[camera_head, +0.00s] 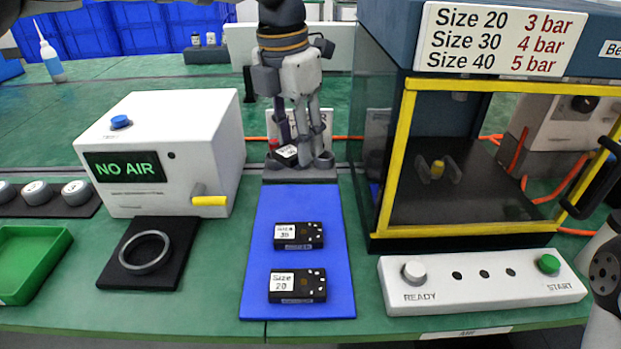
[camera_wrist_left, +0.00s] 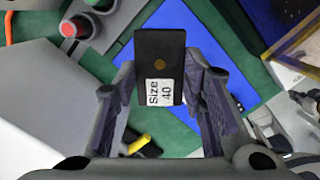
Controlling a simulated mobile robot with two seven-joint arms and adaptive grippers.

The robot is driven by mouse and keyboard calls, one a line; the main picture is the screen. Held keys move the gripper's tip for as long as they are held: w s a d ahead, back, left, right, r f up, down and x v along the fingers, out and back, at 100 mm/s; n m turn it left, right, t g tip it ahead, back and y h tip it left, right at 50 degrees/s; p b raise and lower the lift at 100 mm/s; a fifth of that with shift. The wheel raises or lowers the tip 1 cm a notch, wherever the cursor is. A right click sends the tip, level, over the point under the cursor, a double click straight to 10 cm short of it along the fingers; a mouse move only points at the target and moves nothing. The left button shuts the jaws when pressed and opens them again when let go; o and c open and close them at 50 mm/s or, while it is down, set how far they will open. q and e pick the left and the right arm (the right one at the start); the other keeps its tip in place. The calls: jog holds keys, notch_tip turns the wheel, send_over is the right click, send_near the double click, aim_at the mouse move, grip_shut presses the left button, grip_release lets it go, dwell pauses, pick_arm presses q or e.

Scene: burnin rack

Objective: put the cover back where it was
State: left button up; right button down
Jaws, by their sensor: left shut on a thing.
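My left gripper (camera_head: 302,150) is shut on a black block (camera_wrist_left: 160,50) with a white "Size 40" label. In the left wrist view, the block sits between both fingertips (camera_wrist_left: 163,85). Whether the block touches the stand is hidden. No part is marked as a cover. Two similar blocks, Size 30 (camera_head: 299,236) and Size 20 (camera_head: 297,286), lie on the blue mat (camera_head: 335,265).
A white "NO AIR" box (camera_head: 205,150) and a grey ring (camera_head: 145,252) on a black pad are left of the mat. A yellow-framed test chamber (camera_head: 404,150) and a READY/START panel (camera_head: 480,296) are right. A green tray (camera_head: 60,245) is at far left.

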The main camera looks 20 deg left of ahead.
aim_at(300, 201)
pick_arm(q)
notch_tip(300, 201, down, 10)
jog(key=shift+s+r, duration=0.15)
jog(key=shift+r, duration=0.05)
jog(key=shift+f, duration=0.15)
jog(key=o, duration=1.1)
jog(key=r, duration=0.4)
jog(key=s+r, duration=0.1)
jog(key=r, duration=0.7)
jog(key=shift+s+a+r, duration=0.15)
jog(key=shift+a, duration=0.15)
